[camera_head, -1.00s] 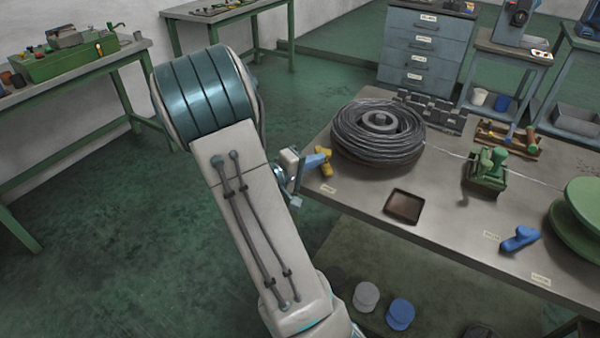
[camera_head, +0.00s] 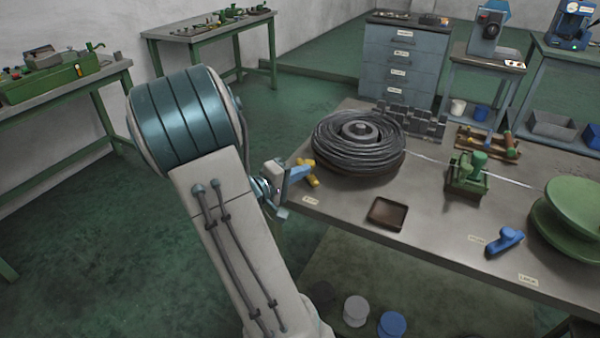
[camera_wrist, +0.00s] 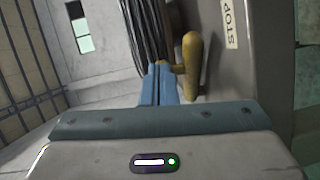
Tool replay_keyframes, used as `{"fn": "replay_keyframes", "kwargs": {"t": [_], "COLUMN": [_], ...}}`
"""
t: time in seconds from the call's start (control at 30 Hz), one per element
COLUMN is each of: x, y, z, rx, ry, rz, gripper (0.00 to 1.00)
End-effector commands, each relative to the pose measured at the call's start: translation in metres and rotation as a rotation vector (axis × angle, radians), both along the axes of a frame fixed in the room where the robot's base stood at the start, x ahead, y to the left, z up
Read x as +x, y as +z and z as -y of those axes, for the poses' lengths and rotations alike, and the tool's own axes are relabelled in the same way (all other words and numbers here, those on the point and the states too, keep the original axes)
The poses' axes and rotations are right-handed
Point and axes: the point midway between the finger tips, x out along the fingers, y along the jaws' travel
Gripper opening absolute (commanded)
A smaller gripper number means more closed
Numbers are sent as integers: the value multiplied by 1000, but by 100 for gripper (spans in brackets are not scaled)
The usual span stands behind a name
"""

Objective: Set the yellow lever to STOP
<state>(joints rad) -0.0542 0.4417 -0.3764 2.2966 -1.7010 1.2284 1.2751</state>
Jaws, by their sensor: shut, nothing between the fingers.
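The yellow lever (camera_head: 311,172) sits at the left end of the grey workbench, beside the coil of wire. In the wrist view the yellow lever (camera_wrist: 190,62) stands just right of my fingertips, with a STOP label (camera_wrist: 229,24) on the bench to its right. My gripper (camera_head: 299,171) is shut and empty, its blue fingers pressed together. In the wrist view the fingers of my gripper (camera_wrist: 160,70) are right next to the lever's base; I cannot tell whether they touch it. In the head view the gripper partly hides the lever. A small label (camera_head: 311,201) lies in front of it.
The wire coil (camera_head: 358,143) stands right behind the lever. A brown tray (camera_head: 387,214), a blue lever (camera_head: 505,241), a green machine (camera_head: 467,174) and a green spool (camera_head: 572,222) are farther right on the bench. Open floor lies to the left.

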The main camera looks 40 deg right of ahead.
Motion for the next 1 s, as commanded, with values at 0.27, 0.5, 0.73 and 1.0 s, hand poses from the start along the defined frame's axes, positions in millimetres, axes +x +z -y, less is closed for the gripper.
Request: {"fn": "replay_keyframes", "kwargs": {"t": [0.27, 0.5, 0.73, 1.0], "x": [2, -30, -47, -51], "y": [6, 11, 15, 16], "z": [-43, -87, -113, -118], "rx": [2, 2, 1, 1], "ry": [1, -2, -4, -7], "rz": [2, 1, 0, -1], "gripper": [0, 0, 0, 0]}}
